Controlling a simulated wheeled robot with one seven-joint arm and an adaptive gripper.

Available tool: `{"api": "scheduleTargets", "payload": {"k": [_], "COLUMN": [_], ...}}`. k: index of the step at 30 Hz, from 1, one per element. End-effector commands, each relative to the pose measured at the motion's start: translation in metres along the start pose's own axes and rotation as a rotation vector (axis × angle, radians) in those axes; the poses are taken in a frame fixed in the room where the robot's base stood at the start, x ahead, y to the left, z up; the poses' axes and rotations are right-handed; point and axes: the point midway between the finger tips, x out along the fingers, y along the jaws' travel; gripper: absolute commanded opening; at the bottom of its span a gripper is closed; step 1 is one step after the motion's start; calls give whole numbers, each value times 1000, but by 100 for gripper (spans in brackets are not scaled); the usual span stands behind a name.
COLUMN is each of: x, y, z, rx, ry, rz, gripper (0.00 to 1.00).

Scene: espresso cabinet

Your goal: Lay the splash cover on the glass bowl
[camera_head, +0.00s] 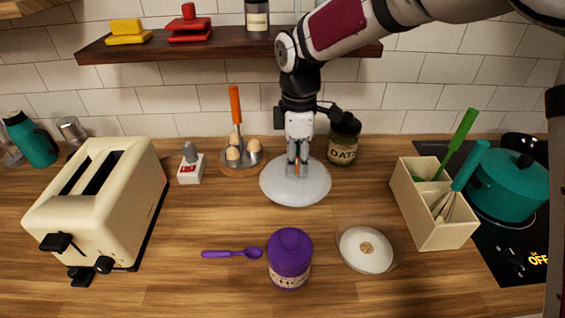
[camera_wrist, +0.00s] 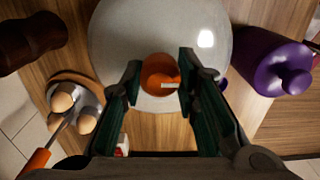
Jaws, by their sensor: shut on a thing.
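The splash cover (camera_head: 296,186) is a pale grey round disc with an orange knob. It is at the middle of the counter, and my gripper (camera_head: 298,158) is above it with its fingers down at the knob. In the wrist view the orange knob (camera_wrist: 160,75) sits between the two fingertips, and the cover (camera_wrist: 125,35) spreads out beyond them. I cannot tell whether the cover touches the counter. The glass bowl (camera_head: 393,262) stands to the right and nearer the front, with white contents and a small brown patch in its middle. It is uncovered and apart from the cover.
A purple jar (camera_head: 290,254) and purple spoon (camera_head: 232,253) lie in front. An egg holder (camera_head: 241,158) is left of the cover, and an oats jar (camera_head: 344,140) is behind it. A utensil box (camera_head: 446,232) stands right of the bowl. A toaster (camera_head: 100,205) fills the left.

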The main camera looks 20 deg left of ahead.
Motion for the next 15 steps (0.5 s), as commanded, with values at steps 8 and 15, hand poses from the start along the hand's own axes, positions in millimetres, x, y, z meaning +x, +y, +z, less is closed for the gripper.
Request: {"api": "scheduleTargets", "payload": {"k": [8,15], "x": [-16,-23], "y": [-52,-104], "z": [73,123], "rx": [7,5], "ry": [-3,-2], "rz": [-2,-2], "gripper": [0,0]}}
